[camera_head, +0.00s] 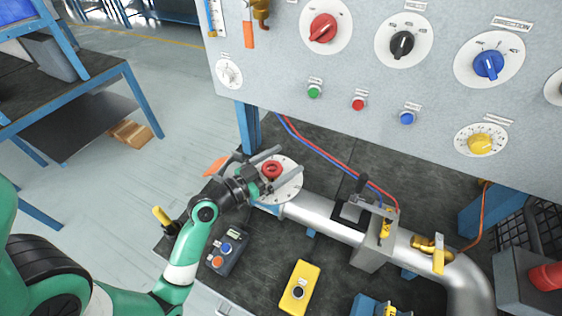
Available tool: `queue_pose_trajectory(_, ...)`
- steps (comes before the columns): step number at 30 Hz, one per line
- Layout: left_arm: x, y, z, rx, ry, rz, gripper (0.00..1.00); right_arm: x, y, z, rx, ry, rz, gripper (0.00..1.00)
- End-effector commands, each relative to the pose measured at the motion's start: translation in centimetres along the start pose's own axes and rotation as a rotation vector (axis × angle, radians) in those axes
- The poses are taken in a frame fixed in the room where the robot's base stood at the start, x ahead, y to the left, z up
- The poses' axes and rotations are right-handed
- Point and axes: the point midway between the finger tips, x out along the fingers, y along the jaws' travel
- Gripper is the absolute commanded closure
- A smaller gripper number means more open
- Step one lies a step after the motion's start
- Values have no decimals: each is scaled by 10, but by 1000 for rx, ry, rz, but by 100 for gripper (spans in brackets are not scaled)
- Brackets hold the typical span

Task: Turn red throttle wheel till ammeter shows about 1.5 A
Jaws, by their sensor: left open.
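A red wheel (271,169) sits at the middle of a white round dial plate (289,186) at the left end of the silver pipe. My left gripper (278,168) is open, with one finger on each side of the red wheel; I cannot tell whether they touch it. The gripper hides part of the dial plate. A small white round gauge (229,73) is on the lower left of the grey panel, too small to read, and I cannot tell whether it is the ammeter. My right gripper is not in view.
The grey panel (290,75) carries red, black, blue and yellow knobs above the dark bench. The silver pipe (325,222) runs right to a clamp-like block (374,246). A dark control box (227,251) and yellow box (300,287) lie in front. An orange disc (216,166) is left of the gripper.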

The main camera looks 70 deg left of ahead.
Motion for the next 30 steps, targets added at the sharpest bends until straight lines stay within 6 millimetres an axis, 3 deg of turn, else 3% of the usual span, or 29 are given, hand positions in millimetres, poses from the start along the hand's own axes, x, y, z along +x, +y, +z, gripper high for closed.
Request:
queue_pose_trajectory(5,-13,-1,1,-2,-2,-3,1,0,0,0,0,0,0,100)
queue_pose_trajectory(14,-86,-2,2,-3,-1,-10,1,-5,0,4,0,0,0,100)
queue_pose_trajectory(15,-94,-2,-4,-4,-5,-8,1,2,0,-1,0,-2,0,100)
queue_pose_trajectory(20,-110,-1,-4,-5,-9,-1,1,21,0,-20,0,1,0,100)
queue_pose_trajectory(30,-116,0,0,1,0,0,1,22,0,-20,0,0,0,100)
